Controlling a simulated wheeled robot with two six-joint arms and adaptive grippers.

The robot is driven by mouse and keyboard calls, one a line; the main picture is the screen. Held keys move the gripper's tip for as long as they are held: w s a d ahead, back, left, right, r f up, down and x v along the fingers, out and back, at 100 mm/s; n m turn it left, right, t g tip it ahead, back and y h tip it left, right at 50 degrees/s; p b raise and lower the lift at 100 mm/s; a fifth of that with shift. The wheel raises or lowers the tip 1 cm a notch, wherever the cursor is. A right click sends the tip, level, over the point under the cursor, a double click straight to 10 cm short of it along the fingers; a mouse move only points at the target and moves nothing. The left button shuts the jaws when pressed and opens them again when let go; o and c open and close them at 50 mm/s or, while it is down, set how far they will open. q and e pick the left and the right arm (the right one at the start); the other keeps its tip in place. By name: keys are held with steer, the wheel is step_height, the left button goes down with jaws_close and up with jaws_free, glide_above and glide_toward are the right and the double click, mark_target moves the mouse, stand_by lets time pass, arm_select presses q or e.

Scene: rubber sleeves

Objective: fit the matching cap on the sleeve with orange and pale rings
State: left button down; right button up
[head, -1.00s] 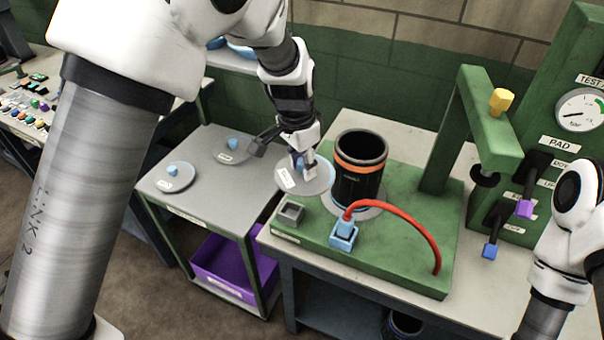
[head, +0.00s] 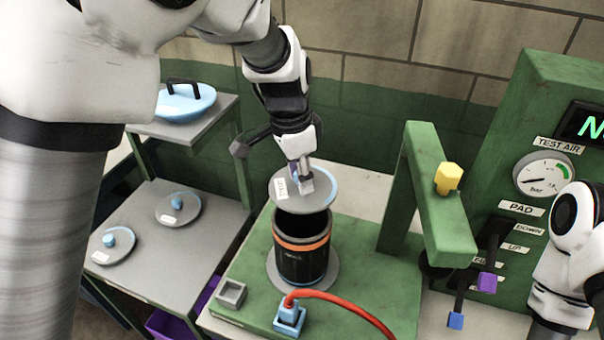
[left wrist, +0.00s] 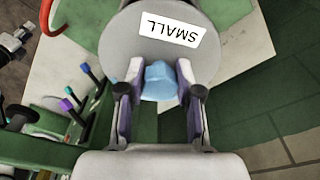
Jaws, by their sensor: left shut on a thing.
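My left gripper (head: 302,180) is shut on the blue knob of a grey cap (head: 322,196). The cap's label reads "SMALL" in the left wrist view (left wrist: 170,30). The cap is above the sleeve's mouth and covers its far rim in the head view; there is a gap at the front, and the cap looks tilted.
Two other grey caps with blue knobs lie on the side table, one nearer (head: 112,246) and one farther (head: 178,209). A green arm with a yellow knob (head: 448,178) stands right of the sleeve. A red hose (head: 345,300) runs in front from a blue block (head: 289,318).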

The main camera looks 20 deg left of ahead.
mark_target(297, 188)
arm_select(q)
steer(key=shift+s+a+f, duration=0.15)
steer(key=shift+s+f, duration=0.15)
steer(key=shift+s, duration=0.05)
steer(key=shift+s+a+f+b, duration=0.1)
steer(key=shift+f+b, duration=0.2)
steer(key=shift+b, duration=0.2)
steer(key=shift+w+d+f+b, duration=0.15)
steer(key=shift+w+f+b, duration=0.2)
steer(key=shift+f, duration=0.25)
steer(key=shift+w+d+f+b, duration=0.1)
steer(key=shift+w+f+b, duration=0.15)
steer(key=shift+f+b, duration=0.25)
steer(key=shift+f, duration=0.35)
steer(key=shift+s+a+f+b, duration=0.15)
steer(key=shift+s+f+b, duration=0.2)
steer(key=shift+f+b, duration=0.5)
steer(key=shift+w+f+b, duration=0.2)
steer(key=shift+f+b, duration=0.4)
steer(key=shift+f, duration=0.25)
steer(key=shift+s, duration=0.1)
steer(key=c, duration=0.7)
jaws_free()
